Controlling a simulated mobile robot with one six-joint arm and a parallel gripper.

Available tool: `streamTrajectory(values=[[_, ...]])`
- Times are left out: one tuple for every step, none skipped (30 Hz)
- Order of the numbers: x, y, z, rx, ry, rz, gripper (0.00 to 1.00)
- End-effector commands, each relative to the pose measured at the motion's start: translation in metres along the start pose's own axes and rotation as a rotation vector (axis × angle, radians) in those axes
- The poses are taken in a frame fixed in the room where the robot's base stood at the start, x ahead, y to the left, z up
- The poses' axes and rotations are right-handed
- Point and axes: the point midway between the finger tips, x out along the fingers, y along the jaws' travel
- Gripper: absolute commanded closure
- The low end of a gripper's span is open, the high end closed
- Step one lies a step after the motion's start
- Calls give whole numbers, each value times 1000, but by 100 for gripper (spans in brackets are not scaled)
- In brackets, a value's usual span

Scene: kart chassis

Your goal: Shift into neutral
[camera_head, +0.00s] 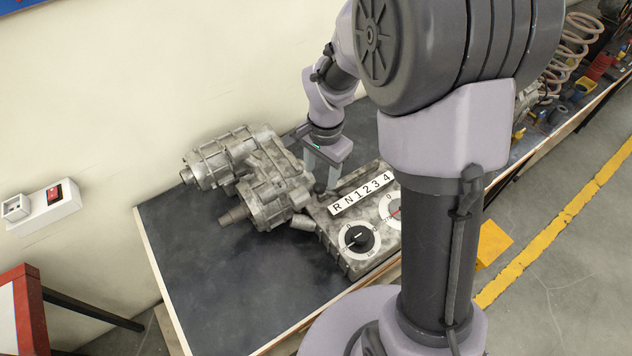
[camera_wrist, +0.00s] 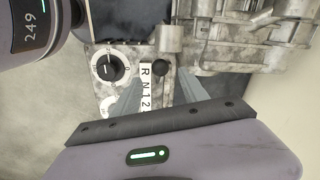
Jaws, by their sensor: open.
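The gear lever shows as a small dark round knob (camera_wrist: 160,68) in the wrist view, on the grey metal gearbox panel. It stands beside the R end of the white label strip (camera_wrist: 146,88) marked R N 1 2. In the head view the strip (camera_head: 361,195) reads R N 1 2 3 4, and the dark knob (camera_head: 319,187) is near its R end. My gripper (camera_head: 319,172) is over the knob, its fingers apart. In the wrist view my open gripper (camera_wrist: 158,78) has a finger on either side of the knob. I cannot tell whether they touch it.
A black-knobbed dial (camera_head: 358,240) and a white gauge (camera_head: 393,212) sit on the panel below the strip. A cast metal engine block (camera_head: 265,190) stands to the left on the dark workbench (camera_head: 220,290). Coil springs (camera_head: 575,40) lie far right. The bench's front left is clear.

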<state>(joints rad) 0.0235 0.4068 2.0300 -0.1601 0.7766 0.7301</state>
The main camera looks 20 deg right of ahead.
Motion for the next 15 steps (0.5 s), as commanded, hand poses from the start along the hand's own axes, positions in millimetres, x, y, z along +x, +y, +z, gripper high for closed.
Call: streamTrajectory(values=[[19, 1, 1, -1, -2, 3, 48], [28, 1, 1, -1, -3, 3, 48], [39, 1, 1, -1, -2, 2, 48], [46, 1, 1, -1, -2, 2, 48], [54, 1, 1, -2, -2, 2, 48], [63, 0, 0, -1, -1, 2, 48], [69, 1, 1, -1, -2, 2, 48], [75, 0, 1, -1, -2, 1, 48], [82, 0, 1, -1, -1, 1, 48], [87, 0, 1, -1, -1, 1, 48], [90, 0, 0, -2, -1, 0, 48], [95, 0, 0, -2, 0, 0, 48], [98, 0, 0, -2, 0, 0, 48], [100, 0, 0, -2, -1, 0, 48], [102, 0, 0, -2, 0, 0, 48]])
